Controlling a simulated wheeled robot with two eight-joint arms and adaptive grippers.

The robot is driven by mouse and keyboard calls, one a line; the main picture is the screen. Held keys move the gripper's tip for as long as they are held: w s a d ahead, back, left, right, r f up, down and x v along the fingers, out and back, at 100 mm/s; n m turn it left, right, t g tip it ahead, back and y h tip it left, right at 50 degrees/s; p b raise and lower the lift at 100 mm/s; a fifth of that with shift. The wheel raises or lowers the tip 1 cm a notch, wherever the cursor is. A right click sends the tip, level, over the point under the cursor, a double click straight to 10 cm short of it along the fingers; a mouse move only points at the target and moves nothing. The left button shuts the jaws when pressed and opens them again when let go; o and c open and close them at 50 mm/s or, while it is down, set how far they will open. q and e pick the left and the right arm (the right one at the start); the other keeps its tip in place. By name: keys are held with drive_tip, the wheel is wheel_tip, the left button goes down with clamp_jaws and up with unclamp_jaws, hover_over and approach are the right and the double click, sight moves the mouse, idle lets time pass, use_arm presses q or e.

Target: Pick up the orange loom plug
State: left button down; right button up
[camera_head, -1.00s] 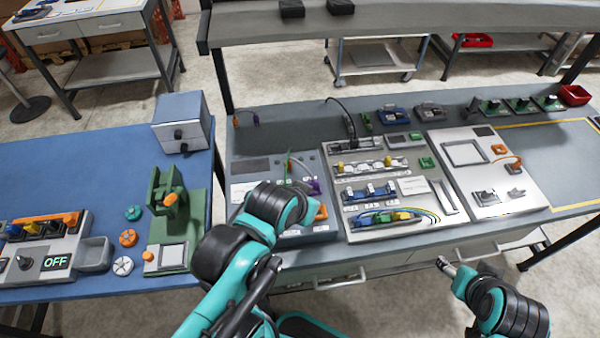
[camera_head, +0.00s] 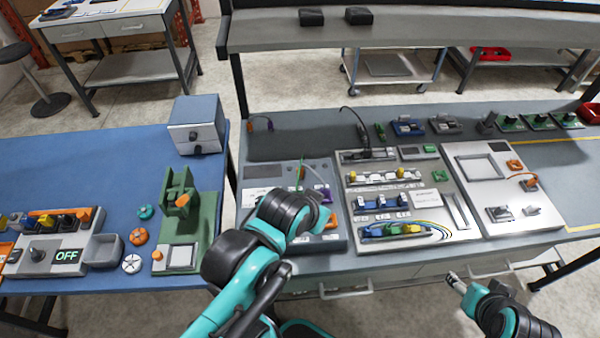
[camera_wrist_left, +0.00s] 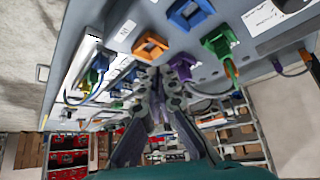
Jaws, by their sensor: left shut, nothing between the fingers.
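An orange socket (camera_wrist_left: 150,46) and a purple plug (camera_wrist_left: 182,66) are close to the fingertips of my left gripper (camera_wrist_left: 163,82). That gripper is shut and empty, over the board; my own arm hides it in the head view. My right gripper (camera_head: 453,278) is in front of the bench, its jaw opening unclear.
The left grey board (camera_head: 262,170) lies beside a middle board (camera_head: 384,179) with coloured connectors and a white right board (camera_head: 481,217). Another orange and a purple piece (camera_head: 270,125) lie behind the left board. A blue table (camera_head: 60,150) with a green fixture (camera_head: 205,222) stands left.

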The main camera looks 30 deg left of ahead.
use_arm(q)
drive_tip(key=c, duration=1.5)
unclamp_jaws()
drive_tip(key=shift+w+a+r, duration=0.1)
drive_tip(key=shift+r, duration=0.1)
drive_tip(key=shift+c, duration=0.2)
drive_tip(key=shift+o, duration=0.3)
drive_tip(key=w+a+r+m+g+p, duration=0.3)
drive_tip(key=w+a+r+m+p, duration=0.1)
drive_tip(key=w+a+m+p, duration=0.1)
drive_tip(key=shift+w+a+r+g+y, duration=0.25)
drive_tip(key=shift+w+r+g+y, duration=0.05)
drive_tip(key=shift+w, duration=0.2)
drive_tip(key=m+g+p, duration=0.4)
drive_tip(key=m, duration=0.2)
hover_over(300, 168)
drive_tip(key=shift+s+f, duration=0.25)
drive_tip(key=shift+f, duration=0.7)
drive_tip(key=f+b, duration=0.2)
drive_tip(key=f, duration=0.5)
drive_tip(key=shift+w+f, duration=0.2)
